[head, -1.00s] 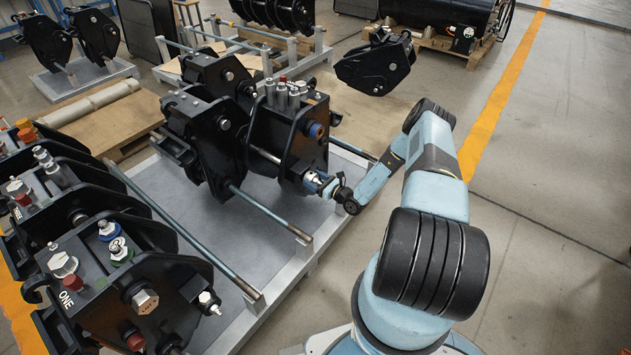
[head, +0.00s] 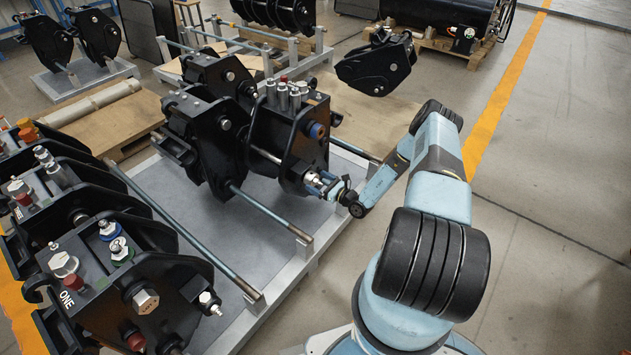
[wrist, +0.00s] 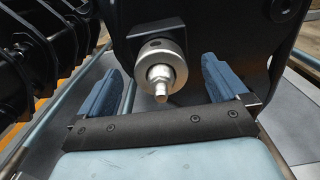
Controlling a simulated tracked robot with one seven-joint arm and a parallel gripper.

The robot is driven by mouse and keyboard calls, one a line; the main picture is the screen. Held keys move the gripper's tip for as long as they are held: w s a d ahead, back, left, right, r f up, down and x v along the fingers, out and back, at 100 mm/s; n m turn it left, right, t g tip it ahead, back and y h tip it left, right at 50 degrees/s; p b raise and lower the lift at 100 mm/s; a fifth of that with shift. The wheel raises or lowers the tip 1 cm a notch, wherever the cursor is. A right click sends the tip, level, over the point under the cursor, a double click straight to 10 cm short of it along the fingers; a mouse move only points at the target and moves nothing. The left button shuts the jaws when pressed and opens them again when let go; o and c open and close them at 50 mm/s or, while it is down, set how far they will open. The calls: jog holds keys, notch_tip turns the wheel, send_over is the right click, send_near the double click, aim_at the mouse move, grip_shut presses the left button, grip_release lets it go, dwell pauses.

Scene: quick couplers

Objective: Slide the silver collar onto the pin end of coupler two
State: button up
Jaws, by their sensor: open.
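The silver collar (wrist: 150,52) sits around the pin end (wrist: 161,82), whose stepped silver tip sticks out through it, in the wrist view. It is against or very close to the black block of the coupler; any gap is hidden. In the head view the collar (head: 312,179) shows small on the right side of the black coupler (head: 275,140), taken as coupler two; its label is not readable. My gripper (wrist: 162,66) is open, its blue fingers on either side of the collar, apart from it. It also shows in the head view (head: 325,183).
Coupler ONE (head: 95,260) stands at the front left with capped fittings. A grey pallet frame with steel bars (head: 275,212) lies below the couplers. Another black coupler (head: 375,65) stands behind my arm. The floor on the right (head: 560,170) is clear.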

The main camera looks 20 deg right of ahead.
jog(key=v, duration=1.1)
jog(key=shift+s+d, duration=0.15)
jog(key=shift+d, duration=0.05)
jog(key=s+a+r+n+g, duration=0.1)
jog(key=a+r+n+g, duration=0.35)
jog(key=r, duration=0.95)
jog(key=s+a+r+n+g, duration=0.15)
jog(key=r+n+g, duration=0.5)
jog(key=r, duration=0.65)
jog(key=s+a+r+n+g, duration=0.1)
jog(key=a+r+n+g, duration=0.3)
jog(key=r+n, duration=0.7)
jog(key=s+a+r+n+h, duration=0.1)
jog(key=s+a+r+h, duration=0.15)
jog(key=s+r, duration=0.6)
jog(key=s+a+r+n+h, duration=0.1)
jog(key=s+r+n+h, duration=0.3)
jog(key=r, duration=0.8)
jog(key=s+d+r+n+t+h, duration=0.1)
jog(key=s+r+t+h, duration=0.1)
jog(key=s, duration=0.6)
jog(key=s+d+r+n+t+h, duration=0.1)
jog(key=s+r+t+h, duration=0.1)
jog(key=s+r, duration=0.5)
jog(key=shift+s+t, duration=0.85)
jog(key=shift+t, duration=0.05)
jog(key=shift+c, duration=0.3)
